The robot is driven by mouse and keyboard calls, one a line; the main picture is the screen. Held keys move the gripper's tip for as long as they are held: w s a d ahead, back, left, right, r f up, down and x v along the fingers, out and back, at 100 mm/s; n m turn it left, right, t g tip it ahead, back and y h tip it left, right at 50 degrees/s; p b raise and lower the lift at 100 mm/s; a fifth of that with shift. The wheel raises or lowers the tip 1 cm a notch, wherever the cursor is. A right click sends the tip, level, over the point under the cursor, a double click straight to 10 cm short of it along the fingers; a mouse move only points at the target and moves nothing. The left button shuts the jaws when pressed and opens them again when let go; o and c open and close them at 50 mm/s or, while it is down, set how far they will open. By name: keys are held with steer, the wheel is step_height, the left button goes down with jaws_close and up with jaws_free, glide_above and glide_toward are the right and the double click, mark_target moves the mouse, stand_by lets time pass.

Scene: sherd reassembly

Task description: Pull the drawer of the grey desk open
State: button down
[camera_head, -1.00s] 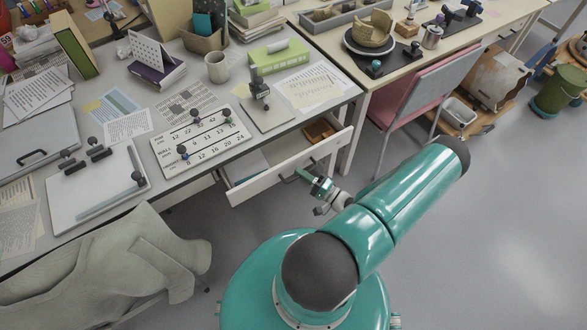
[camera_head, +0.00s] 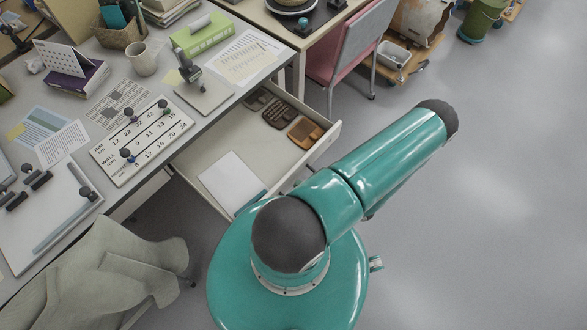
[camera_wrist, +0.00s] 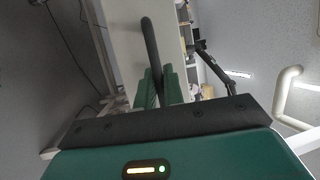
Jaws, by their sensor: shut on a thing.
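The grey desk (camera_head: 70,97) has its drawer (camera_head: 262,150) pulled well out, with its inside open to view. A white sheet (camera_head: 230,182) and several brown and dark items (camera_head: 304,132) lie in the drawer. In the wrist view, my gripper (camera_wrist: 158,78) is shut on the dark curved drawer handle (camera_wrist: 150,45), which stands out from the pale drawer front (camera_wrist: 128,40). In the head view, my arm hides the gripper and the handle.
On the desk stand a mug (camera_head: 143,57), a microscope-like stand (camera_head: 190,75) and a number board (camera_head: 141,140). A pink and grey chair (camera_head: 350,50) stands behind the drawer. A draped cloth (camera_head: 110,265) is at lower left. Floor at right is clear.

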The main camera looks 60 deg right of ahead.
steer(key=shift+s, duration=0.35)
steer(key=c, duration=1.5)
jaws_free()
steer(key=shift+a, duration=0.1)
steer(key=v, duration=1.3)
steer(key=shift+s+f, duration=0.15)
steer(key=shift+s, duration=0.25)
